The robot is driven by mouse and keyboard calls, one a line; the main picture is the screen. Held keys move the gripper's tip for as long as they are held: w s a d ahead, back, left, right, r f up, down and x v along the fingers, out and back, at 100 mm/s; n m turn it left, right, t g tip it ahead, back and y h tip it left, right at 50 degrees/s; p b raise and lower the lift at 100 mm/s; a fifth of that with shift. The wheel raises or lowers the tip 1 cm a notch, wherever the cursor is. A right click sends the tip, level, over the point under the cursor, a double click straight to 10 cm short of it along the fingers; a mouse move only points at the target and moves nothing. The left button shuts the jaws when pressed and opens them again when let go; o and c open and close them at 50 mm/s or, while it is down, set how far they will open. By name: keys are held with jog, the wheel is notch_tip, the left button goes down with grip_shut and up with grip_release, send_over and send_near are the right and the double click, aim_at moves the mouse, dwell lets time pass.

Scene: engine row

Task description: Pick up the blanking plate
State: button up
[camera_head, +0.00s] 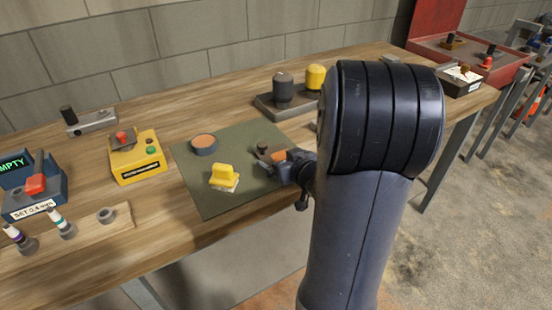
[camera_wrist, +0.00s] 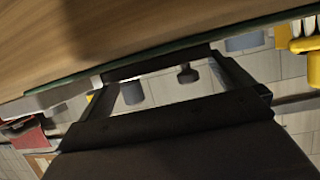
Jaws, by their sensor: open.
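My gripper (camera_head: 274,160) is low over the right part of the green mat (camera_head: 203,190), with its jaws open. In the wrist view the two fingers (camera_wrist: 168,82) stand apart, and a small dark knob (camera_wrist: 188,74) shows between them, beyond the fingertips. A small dark knob (camera_head: 263,148) also shows beside the jaws in the head view. I cannot tell whether it belongs to the blanking plate, as my gripper hides what lies there. A grey metal plate with a black knob (camera_head: 92,122) lies at the back left of the bench.
On the mat are an orange-topped round tin (camera_head: 204,143) and a yellow block (camera_head: 223,175). A yellow box (camera_head: 137,160) stands left of it. A dark tray (camera_head: 270,108) with black and yellow domes is behind. My arm hides the bench's right middle.

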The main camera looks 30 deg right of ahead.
jog(key=shift+w+f, duration=0.2)
jog(key=shift+w, duration=0.3)
jog(key=c, duration=1.2)
jog(key=shift+r, duration=0.1)
jog(key=shift+c, duration=0.2)
